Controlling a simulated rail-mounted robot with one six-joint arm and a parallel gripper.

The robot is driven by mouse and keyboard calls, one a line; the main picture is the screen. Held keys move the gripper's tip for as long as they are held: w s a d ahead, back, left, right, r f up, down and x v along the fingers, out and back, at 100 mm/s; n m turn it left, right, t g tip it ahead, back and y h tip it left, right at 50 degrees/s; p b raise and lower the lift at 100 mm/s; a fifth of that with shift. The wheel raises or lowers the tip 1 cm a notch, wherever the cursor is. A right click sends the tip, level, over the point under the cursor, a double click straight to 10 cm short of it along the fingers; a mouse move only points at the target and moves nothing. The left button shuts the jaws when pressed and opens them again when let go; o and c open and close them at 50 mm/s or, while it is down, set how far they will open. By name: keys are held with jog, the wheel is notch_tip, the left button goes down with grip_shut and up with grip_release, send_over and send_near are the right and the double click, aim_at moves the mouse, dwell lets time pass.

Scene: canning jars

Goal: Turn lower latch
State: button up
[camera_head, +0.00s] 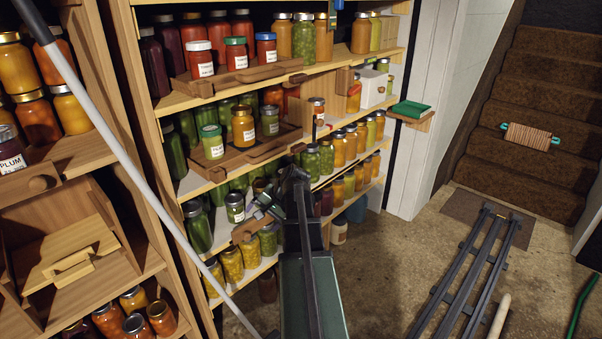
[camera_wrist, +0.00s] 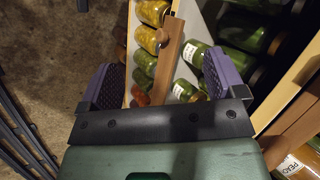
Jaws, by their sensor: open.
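The lower latch (camera_head: 249,228) is a wooden bar on the front of the lower jar shelf, partly hidden by my gripper in the head view. In the wrist view the latch (camera_wrist: 171,60) is a long brown bar with a round knob near its middle. It lies lengthwise between my two fingers. My gripper (camera_head: 264,207) is right at the shelf front by the latch. In the wrist view my gripper (camera_wrist: 163,82) is open, with a purple ridged pad on each side of the bar. I cannot tell whether either finger touches it.
Jars of yellow and green preserves (camera_head: 232,264) stand on the shelf behind the latch. A wooden tray (camera_head: 240,165) with jars sits on the shelf above. A wooden cabinet (camera_head: 60,240) stands at left. Rails (camera_head: 470,270) run along the open floor at right.

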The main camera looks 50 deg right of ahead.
jog(key=shift+o, duration=0.6)
jog(key=s+d+f+m+t+h+b, duration=0.1)
jog(key=d+m+t+b, duration=0.3)
jog(key=d+m, duration=0.5)
jog(key=d+t, duration=0.1)
jog(key=d, duration=0.9)
jog(key=shift+s+t+h, duration=0.3)
jog(key=shift+s, duration=0.1)
jog(key=m+t+h, duration=0.3)
jog(key=m+t, duration=0.3)
jog(key=m, duration=0.8)
send_near(302, 147)
jog(key=w, duration=1)
jog(key=shift+w+d+r, duration=0.1)
jog(key=shift+w+d, duration=0.1)
jog(key=shift+d, duration=0.1)
jog(key=shift+c, duration=0.5)
jog(key=c, duration=0.8)
